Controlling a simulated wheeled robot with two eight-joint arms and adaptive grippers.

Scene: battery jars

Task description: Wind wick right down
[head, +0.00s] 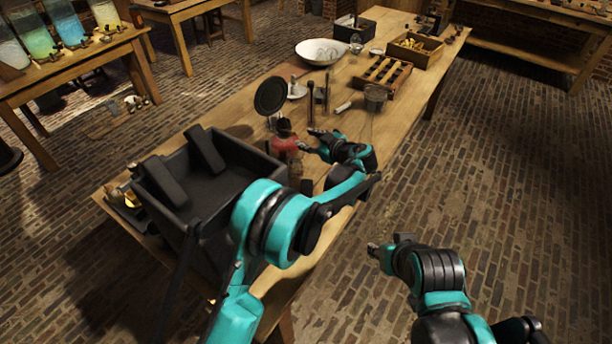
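A red lamp-like body (284,143) with a dark top stands on the long wooden table, just left of my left gripper. I take it to be the lamp; its wick and winding knob are too small to make out. My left gripper (308,139) is beside its right side, fingers pointing left and apart, with nothing visible between them. Whether a fingertip touches the lamp I cannot tell. My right gripper (377,249) hangs over the brick floor, off the table's right side, away from the lamp; its finger gap is not clear.
A large black box (205,185) fills the table's near end. A round black disc on a stand (271,95) is behind the lamp. A clear glass cylinder (373,113) stands to the right. Farther back are a wooden rack (384,76) and a white bowl (321,51).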

